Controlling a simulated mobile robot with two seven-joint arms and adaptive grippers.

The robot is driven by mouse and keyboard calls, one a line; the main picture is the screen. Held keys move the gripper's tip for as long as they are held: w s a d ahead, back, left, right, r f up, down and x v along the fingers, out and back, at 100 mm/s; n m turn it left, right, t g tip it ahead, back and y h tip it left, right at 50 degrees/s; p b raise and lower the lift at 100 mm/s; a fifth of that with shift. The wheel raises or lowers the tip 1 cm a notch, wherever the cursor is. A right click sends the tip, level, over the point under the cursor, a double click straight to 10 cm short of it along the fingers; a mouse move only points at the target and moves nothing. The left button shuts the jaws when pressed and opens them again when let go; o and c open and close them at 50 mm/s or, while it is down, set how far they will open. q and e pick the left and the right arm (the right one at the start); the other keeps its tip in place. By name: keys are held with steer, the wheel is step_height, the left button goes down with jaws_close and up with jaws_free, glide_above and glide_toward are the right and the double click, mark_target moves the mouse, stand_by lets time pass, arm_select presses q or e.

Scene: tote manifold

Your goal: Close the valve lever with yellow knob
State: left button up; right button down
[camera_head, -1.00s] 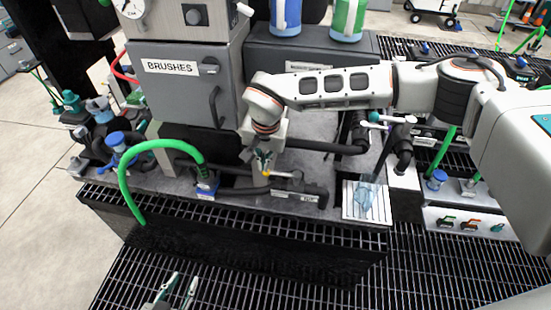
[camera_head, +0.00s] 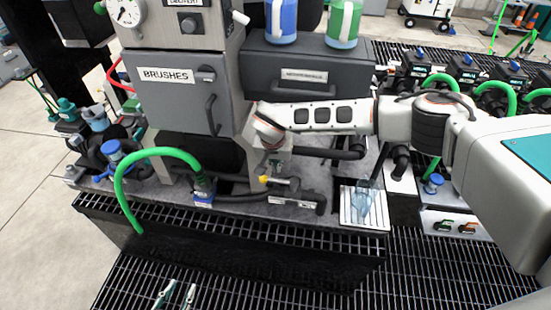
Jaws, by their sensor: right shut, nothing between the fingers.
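The yellow knob (camera_head: 263,180) is small and sits by the dark pipe valve on the grey bench top, below and right of the BRUSHES cabinet. Most of its lever is too small or hidden to make out. My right gripper (camera_head: 273,168) comes in from the right and points down just above and slightly right of the knob. It is shut and empty, and I cannot tell if it touches the lever. My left gripper (camera_head: 176,295) is low at the bottom edge, far from the valve, with its two fingertips apart.
The BRUSHES cabinet (camera_head: 180,92) stands close behind my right gripper. A green hose (camera_head: 150,155) arches at the left. A white tray (camera_head: 350,218) with a clear bluish item lies to the right. Dark pipes (camera_head: 330,153) run nearby. Black grating (camera_head: 230,285) fills the front.

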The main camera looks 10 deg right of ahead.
mark_target(279, 181)
steer(key=s, duration=0.1)
steer(key=s+a+r, duration=0.1)
steer(key=shift+s+a+r+p, duration=0.1)
steer(key=shift+s+p, duration=0.3)
arm_select(q)
steer(key=shift+w+r, duration=0.15)
steer(key=shift+r, duration=0.7)
arm_select(e)
steer(key=shift+s, duration=0.25)
arm_select(q)
steer(key=shift+f, duration=0.1)
arm_select(e)
steer(key=shift+a, duration=0.1)
